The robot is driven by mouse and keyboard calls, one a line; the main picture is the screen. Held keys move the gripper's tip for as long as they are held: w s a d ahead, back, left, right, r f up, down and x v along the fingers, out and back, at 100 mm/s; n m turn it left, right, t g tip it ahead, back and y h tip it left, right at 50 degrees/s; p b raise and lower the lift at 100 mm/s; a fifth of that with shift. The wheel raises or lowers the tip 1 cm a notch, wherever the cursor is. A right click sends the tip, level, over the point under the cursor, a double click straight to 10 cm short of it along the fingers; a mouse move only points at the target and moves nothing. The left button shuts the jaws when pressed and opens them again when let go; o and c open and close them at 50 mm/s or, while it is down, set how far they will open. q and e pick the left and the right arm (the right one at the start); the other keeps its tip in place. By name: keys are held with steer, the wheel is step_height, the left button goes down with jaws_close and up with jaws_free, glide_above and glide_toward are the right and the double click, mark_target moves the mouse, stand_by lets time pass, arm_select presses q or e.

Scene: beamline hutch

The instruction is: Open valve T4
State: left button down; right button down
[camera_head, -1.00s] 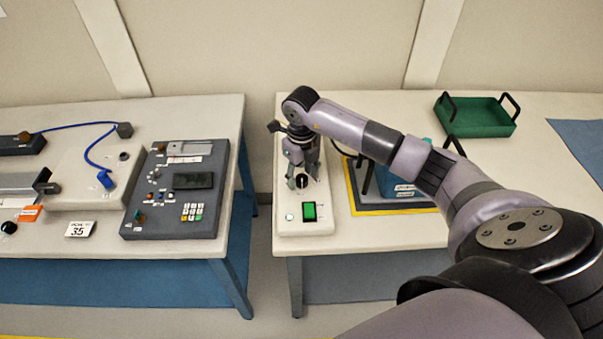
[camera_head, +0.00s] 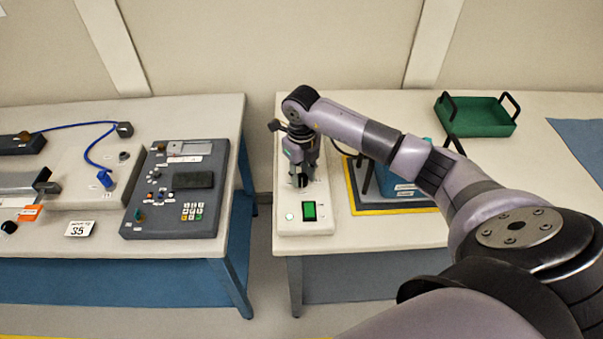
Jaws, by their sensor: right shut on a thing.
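A white panel (camera_head: 287,222) lies near the left edge of the right table. It carries a black knob (camera_head: 301,180), a green switch (camera_head: 309,211) and a small round white button or lamp (camera_head: 290,216). My right gripper (camera_head: 300,180) points down over the panel and is shut on the black knob. The fingers partly hide the knob, and the arm hides the panel's far part. No valve label T4 can be read. My left gripper is out of view.
A blue container (camera_head: 404,188) stands on a yellow-edged mat right of the panel, partly behind my arm. A green tray (camera_head: 474,117) is at the back right. A grey control box (camera_head: 176,190) sits on the left table (camera_head: 190,250). A gap separates the tables.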

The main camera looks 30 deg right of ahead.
steer(key=m, duration=0.4)
steer(key=shift+m, duration=0.3)
steer(key=m, duration=0.4)
steer(key=shift+m, duration=0.3)
steer(key=m, duration=0.4)
steer(key=shift+p, duration=0.3)
steer(key=shift+m+p, duration=0.4)
steer(key=shift+m, duration=1.8)
steer(key=shift+d, duration=0.1)
steer(key=c, duration=1.2)
jaws_free()
steer(key=shift+c, duration=0.2)
